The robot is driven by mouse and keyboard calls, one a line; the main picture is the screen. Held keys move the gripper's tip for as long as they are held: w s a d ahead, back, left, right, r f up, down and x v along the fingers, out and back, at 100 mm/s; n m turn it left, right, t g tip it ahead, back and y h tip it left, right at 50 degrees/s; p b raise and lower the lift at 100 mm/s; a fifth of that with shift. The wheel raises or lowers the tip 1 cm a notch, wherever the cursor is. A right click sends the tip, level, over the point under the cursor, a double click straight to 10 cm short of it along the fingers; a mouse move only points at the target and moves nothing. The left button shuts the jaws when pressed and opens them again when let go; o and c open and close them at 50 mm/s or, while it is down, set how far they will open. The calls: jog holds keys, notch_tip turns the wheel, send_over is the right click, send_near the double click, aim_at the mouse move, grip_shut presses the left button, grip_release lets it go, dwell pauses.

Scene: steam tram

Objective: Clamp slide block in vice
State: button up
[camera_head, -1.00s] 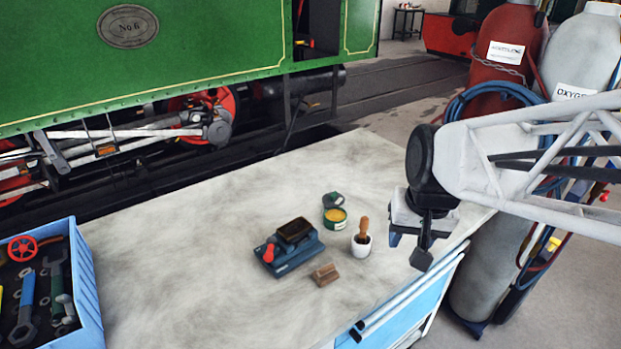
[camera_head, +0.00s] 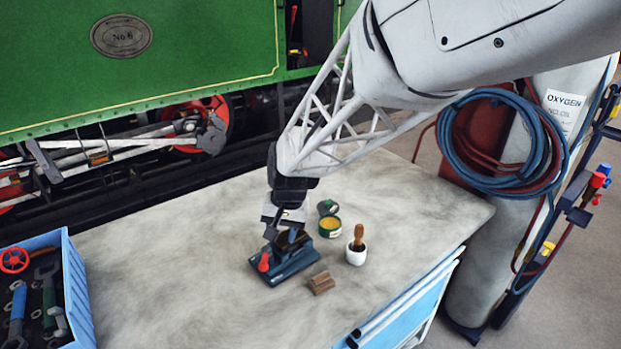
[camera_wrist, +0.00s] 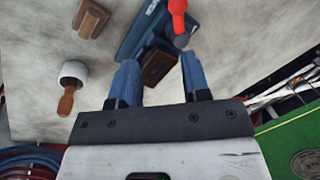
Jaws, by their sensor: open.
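The blue vice (camera_head: 283,269) with a red handle knob (camera_head: 264,262) sits on the bench. It also shows at the top of the wrist view (camera_wrist: 140,28). A dark brown block (camera_wrist: 158,66), which looks like the slide block, is at the vice's top; I cannot tell whether the jaws grip it. My gripper (camera_head: 286,238) is just above the vice, pointing down. In the wrist view its two blue fingers (camera_wrist: 159,75) are apart, one on each side of the block. Contact with the block cannot be made out. In the head view my gripper mostly hides the block.
A small brown stepped block (camera_head: 321,283) lies in front of the vice. A white pot with a wooden-handled brush (camera_head: 356,252) and an open yellow tin (camera_head: 329,227) stand to the right. A blue tool crate (camera_head: 78,290) is at left. The bench front is clear.

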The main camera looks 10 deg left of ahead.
aim_at(265, 259)
jog(key=a, duration=0.1)
jog(key=a+f, duration=0.1)
jog(key=a, duration=0.1)
jog(key=shift+w+f, duration=0.2)
jog(key=shift+f, duration=0.1)
jog(key=shift+f, duration=0.15)
jog(key=shift+s+a+f, duration=0.1)
jog(key=shift+a+f, duration=0.15)
jog(key=shift+f, duration=1)
jog(key=shift+w+a+f, duration=0.1)
jog(key=shift+a+f, duration=0.15)
jog(key=shift+f, duration=0.95)
jog(key=shift+s+a+f, duration=0.1)
jog(key=shift+a+f, duration=0.15)
jog(key=shift+f, duration=1)
jog(key=c, duration=0.7)
